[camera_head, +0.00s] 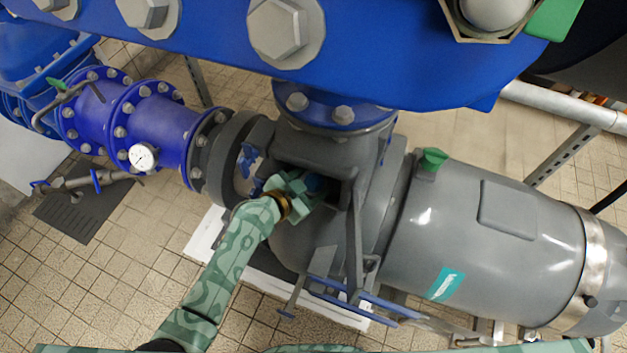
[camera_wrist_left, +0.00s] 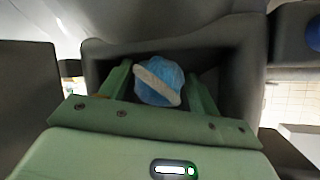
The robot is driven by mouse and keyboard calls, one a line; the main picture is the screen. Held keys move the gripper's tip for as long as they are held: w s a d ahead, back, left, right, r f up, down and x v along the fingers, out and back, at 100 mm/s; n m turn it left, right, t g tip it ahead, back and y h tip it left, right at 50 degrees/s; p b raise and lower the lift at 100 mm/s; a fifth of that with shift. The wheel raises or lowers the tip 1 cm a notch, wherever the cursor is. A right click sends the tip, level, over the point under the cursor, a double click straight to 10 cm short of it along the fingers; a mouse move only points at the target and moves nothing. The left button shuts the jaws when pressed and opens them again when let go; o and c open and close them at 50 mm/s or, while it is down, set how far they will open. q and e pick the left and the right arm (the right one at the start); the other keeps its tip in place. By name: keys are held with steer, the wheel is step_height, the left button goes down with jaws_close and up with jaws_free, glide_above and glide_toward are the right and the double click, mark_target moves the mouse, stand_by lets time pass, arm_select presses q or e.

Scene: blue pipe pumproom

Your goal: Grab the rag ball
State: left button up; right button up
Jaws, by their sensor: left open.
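The rag ball (camera_wrist_left: 158,82) is blue with a pale band. In the left wrist view it sits in a dark recess of the grey pump housing, between the two green fingers of my left gripper. The fingers stand apart on either side of it; I cannot tell whether either touches it. In the head view my left gripper (camera_head: 303,188) reaches into the opening of the housing, and a small blue part of the ball (camera_head: 314,183) shows beside the fingers. The rest of the ball is hidden there. My right gripper is not in view.
The grey pump housing (camera_head: 365,150) closes round the opening with walls and a top edge. A large blue pipe (camera_head: 380,50) crosses above. The grey motor (camera_head: 490,240) lies to the right, a blue flanged pipe (camera_head: 160,125) to the left. The tiled floor (camera_head: 120,270) is free at lower left.

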arm_select(q)
steer(key=c, duration=0.8)
steer(key=shift+o, duration=0.2)
steer(key=shift+r, duration=0.15)
